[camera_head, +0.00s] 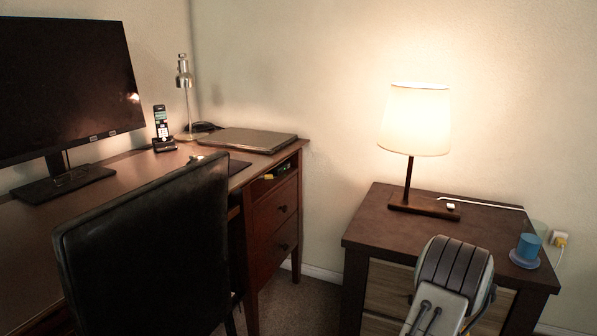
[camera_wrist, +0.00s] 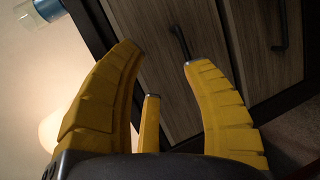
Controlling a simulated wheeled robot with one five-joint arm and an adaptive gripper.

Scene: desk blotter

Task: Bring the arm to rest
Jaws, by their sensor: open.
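My gripper (camera_wrist: 164,55) shows in the wrist view with its yellow fingers spread apart and nothing between them. It points at the wood-grain drawer fronts of the nightstand (camera_wrist: 158,30), and a dark drawer handle shows close to the fingertips. I cannot tell whether a finger touches the drawer front. In the head view, my grey arm (camera_head: 452,275) is in front of the nightstand (camera_head: 375,225) at the lower right, and the gripper's fingers do not show there.
A blue cup-like object (camera_head: 527,248) stands on the nightstand's right end, near my arm. A lit lamp (camera_head: 415,120) stands behind it to the left. A black chair (camera_head: 150,250) and a desk (camera_head: 275,172) with a monitor (camera_head: 65,85) fill the left. Bare floor shows between desk and nightstand.

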